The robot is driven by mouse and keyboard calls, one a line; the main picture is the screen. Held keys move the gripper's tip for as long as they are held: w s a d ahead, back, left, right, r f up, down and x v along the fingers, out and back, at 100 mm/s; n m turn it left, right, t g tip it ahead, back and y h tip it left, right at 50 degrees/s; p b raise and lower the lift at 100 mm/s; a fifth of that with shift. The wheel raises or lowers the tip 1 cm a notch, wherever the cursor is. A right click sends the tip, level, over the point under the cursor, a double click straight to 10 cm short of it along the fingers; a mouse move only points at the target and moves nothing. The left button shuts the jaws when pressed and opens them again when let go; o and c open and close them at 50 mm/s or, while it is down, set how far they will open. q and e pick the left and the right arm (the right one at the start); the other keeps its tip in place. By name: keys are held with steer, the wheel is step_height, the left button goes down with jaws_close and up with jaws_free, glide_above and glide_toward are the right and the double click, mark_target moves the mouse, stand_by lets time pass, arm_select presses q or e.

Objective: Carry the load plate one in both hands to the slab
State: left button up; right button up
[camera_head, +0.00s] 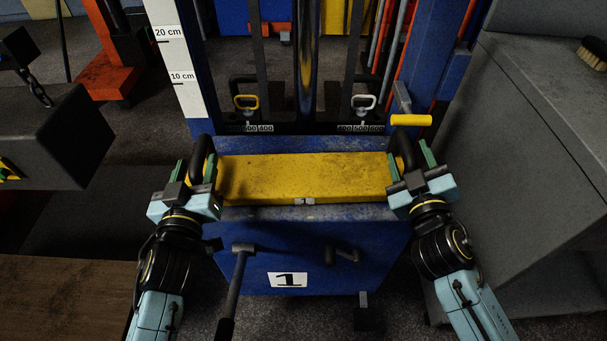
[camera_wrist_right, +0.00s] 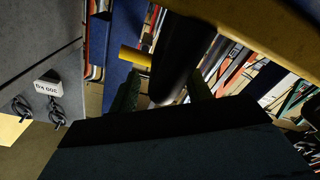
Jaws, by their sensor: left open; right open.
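The load plate (camera_head: 300,178) is a long yellow block with a small "1" tag on its front edge. It lies flat on the blue platform of the jack (camera_head: 300,215). A black handle stands at each end. My left gripper (camera_head: 197,168) is open, its green fingers either side of the left handle (camera_head: 203,150). My right gripper (camera_head: 411,163) is open at the right handle (camera_head: 405,148). In the right wrist view that handle (camera_wrist_right: 178,55) runs down between the two fingers. I cannot tell which surface is the slab.
A lever (camera_head: 236,285) and a black crank (camera_head: 343,254) stick out of the jack's front. A yellow-handled lever (camera_head: 410,120) is just behind the right handle. A grey cabinet (camera_head: 535,140) stands right, a dark block (camera_head: 60,140) left, a wooden surface (camera_head: 65,295) lower left.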

mark_target(400, 129)
arm_select(q)
steer(key=shift+w, duration=1.4)
arm_select(e)
steer(key=shift+w, duration=1.45)
arm_select(q)
jaws_close()
arm_select(e)
jaws_close()
arm_select(q)
steer(key=shift+r, duration=0.3)
arm_select(e)
steer(key=shift+a+r, duration=0.1)
steer(key=shift+r, duration=0.15)
